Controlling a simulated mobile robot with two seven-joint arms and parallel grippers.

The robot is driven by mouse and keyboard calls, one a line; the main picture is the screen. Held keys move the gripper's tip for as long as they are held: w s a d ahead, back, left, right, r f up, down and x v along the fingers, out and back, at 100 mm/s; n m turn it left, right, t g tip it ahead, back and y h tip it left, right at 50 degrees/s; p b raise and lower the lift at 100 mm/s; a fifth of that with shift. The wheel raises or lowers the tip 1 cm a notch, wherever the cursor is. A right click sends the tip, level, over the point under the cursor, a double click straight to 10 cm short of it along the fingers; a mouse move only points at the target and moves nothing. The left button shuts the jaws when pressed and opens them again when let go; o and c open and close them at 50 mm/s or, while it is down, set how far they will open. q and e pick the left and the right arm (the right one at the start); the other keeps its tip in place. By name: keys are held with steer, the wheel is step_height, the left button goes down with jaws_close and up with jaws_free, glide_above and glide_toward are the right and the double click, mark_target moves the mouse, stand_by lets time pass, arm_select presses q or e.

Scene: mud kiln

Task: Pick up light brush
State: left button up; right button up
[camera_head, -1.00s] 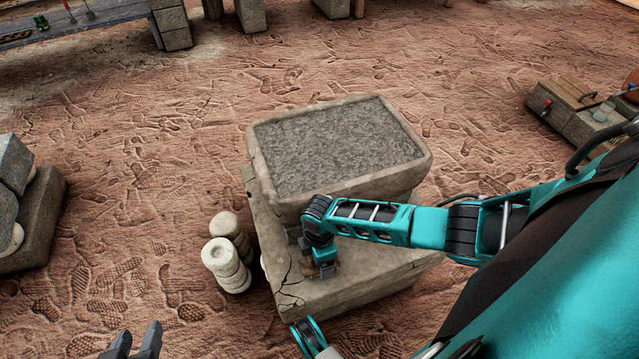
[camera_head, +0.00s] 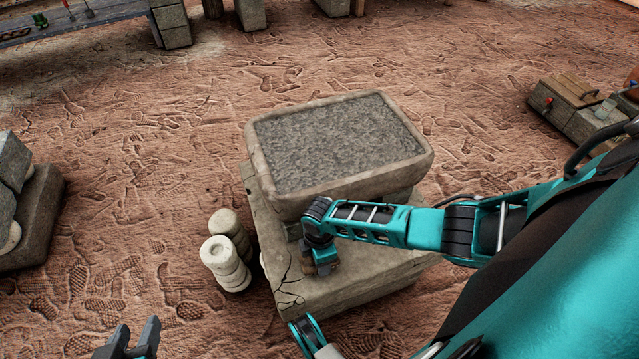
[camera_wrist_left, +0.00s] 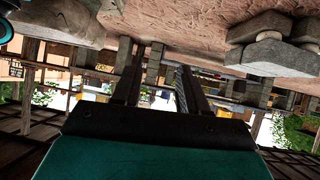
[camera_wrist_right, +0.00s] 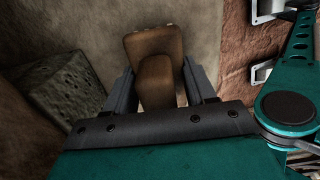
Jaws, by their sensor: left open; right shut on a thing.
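A brown wooden brush (camera_wrist_right: 153,46) shows in the right wrist view, between the fingers of my right gripper (camera_wrist_right: 158,72). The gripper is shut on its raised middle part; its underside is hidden. In the head view my right gripper (camera_head: 322,268) is low over the front of the stone base, just before the trough, and mostly hides the brush. I cannot tell whether the brush touches the stone. My left gripper (camera_head: 131,340) is open and empty at the bottom left of the head view, over bare ground. Its fingers also show apart in the left wrist view (camera_wrist_left: 157,58).
The stone trough (camera_head: 262,186) with grey filling stands on the cracked stone base (camera_head: 345,292). Pale round stone stacks (camera_head: 224,262) stand left of it. A dark stone block (camera_head: 35,225) lies at far left, a box (camera_head: 565,100) at right. Sandy ground between is clear.

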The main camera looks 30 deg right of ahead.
arm_select(q)
steer(key=shift+r, duration=0.1)
arm_select(e)
steer(key=shift+r, duration=0.1)
steer(key=shift+c, duration=0.4)
steer(key=shift+r, duration=0.3)
step_height(320, 180, up, 7)
steer(key=p, duration=0.4)
steer(key=shift+p, duration=0.3)
step_height(320, 180, up, 5)
steer(key=shift+f+p, duration=0.15)
steer(key=shift+p, duration=1.05)
arm_select(q)
step_height(320, 180, up, 7)
steer(key=a+p, duration=0.1)
steer(key=p, duration=0.1)
steer(key=shift+s+p, duration=0.15)
steer(key=shift+p, duration=0.2)
arm_select(e)
step_height(320, 180, up, 8)
steer(key=shift+f, duration=0.25)
